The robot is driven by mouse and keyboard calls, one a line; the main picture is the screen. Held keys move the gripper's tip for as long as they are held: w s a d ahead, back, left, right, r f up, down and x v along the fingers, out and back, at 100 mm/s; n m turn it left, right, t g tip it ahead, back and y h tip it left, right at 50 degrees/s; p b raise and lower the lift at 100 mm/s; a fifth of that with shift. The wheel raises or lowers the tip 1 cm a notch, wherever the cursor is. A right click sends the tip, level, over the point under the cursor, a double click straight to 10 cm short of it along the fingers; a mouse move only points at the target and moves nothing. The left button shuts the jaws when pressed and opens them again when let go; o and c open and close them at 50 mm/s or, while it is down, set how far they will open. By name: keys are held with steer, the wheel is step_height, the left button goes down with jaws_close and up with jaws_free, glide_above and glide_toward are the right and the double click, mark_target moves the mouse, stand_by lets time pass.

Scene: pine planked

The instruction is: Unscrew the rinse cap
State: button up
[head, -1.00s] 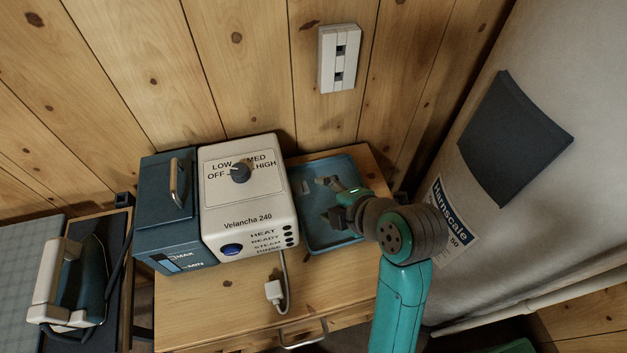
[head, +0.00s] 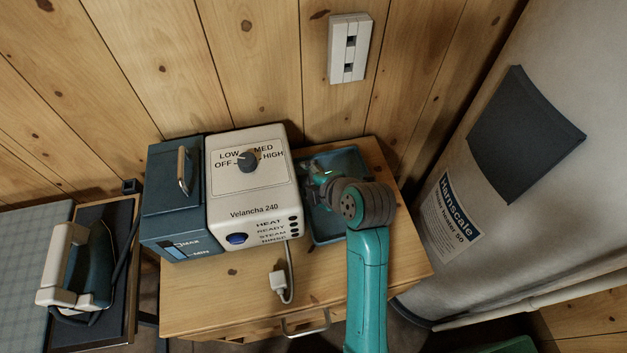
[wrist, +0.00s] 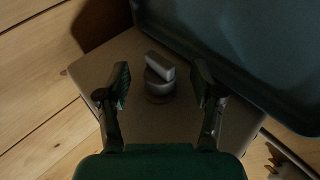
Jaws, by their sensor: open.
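The rinse cap (wrist: 160,84), a small grey round cap with a raised bar across it, sits on the side panel (wrist: 135,115) of the white Velancha 240 unit (head: 250,190). My gripper (wrist: 160,76) is open in the wrist view, with one finger on each side of the cap and clear gaps to both. In the head view my gripper (head: 314,180) is close to the unit's right side, above the blue tray (head: 345,162). The cap is hidden in the head view.
The tray's dark wall also shows in the wrist view (wrist: 240,50). A blue tank (head: 172,200) adjoins the unit's left side. An iron (head: 80,265) stands far left.

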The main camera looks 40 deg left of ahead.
jaws_close()
stand_by(0.5)
steer(key=shift+w, duration=0.1)
steer(key=shift+w+d, duration=0.85)
steer(key=shift+w, duration=0.05)
steer(key=shift+w+d, duration=1.6)
steer(key=shift+w, duration=0.3)
